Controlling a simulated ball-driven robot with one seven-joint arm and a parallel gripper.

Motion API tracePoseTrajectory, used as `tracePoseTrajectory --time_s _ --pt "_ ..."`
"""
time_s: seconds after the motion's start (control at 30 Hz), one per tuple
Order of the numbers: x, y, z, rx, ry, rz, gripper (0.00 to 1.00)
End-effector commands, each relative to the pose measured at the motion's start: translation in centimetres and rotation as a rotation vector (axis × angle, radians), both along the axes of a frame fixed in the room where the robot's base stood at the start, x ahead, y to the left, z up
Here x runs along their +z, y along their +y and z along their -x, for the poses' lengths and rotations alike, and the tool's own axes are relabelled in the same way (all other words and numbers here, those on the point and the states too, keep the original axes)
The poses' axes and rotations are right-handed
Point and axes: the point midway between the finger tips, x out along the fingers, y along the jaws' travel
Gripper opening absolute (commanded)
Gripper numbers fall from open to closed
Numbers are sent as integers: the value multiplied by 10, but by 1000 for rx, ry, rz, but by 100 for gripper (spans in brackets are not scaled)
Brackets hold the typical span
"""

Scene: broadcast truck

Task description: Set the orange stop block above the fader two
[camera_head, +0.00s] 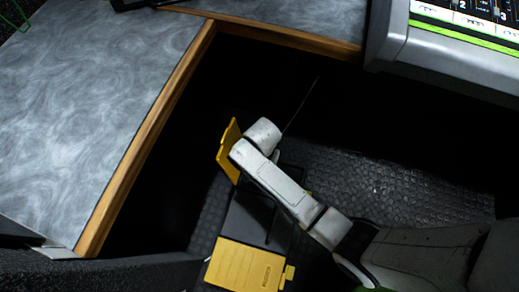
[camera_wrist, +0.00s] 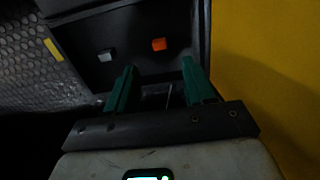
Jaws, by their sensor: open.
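The orange stop block (camera_wrist: 158,44) lies on a dark panel in the wrist view, beyond my fingertips and roughly in line with the gap between them. My gripper (camera_wrist: 159,64) has its two green fingers apart with nothing held between them. In the head view my arm reaches down over the dark floor area, and the fingers and the orange block cannot be made out. The fader console (camera_head: 410,58) is at the upper right of the head view. Its channel labelled 2 (camera_head: 463,5) shows at the top edge, but the upper part of that fader is cut off.
A grey block (camera_wrist: 105,55) sits left of the orange one. A yellow panel (camera_wrist: 270,70) stands close on the right in the wrist view. Yellow panels (camera_head: 245,266) also show in the head view. A grey wood-edged worktop (camera_head: 85,100) fills the left.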

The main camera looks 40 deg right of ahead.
Motion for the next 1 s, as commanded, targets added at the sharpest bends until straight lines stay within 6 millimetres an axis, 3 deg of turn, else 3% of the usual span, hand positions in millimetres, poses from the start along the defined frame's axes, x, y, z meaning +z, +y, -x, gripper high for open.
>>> tracePoseTrajectory --time_s 0.1,0.37,0.7,1.0 --pt "-19 0 0 1 0 0 53" --pt "-31 0 0 2 0 0 53" --pt "-73 -1 -2 3 0 0 53" --pt "-76 -1 -2 3 -1 0 53"
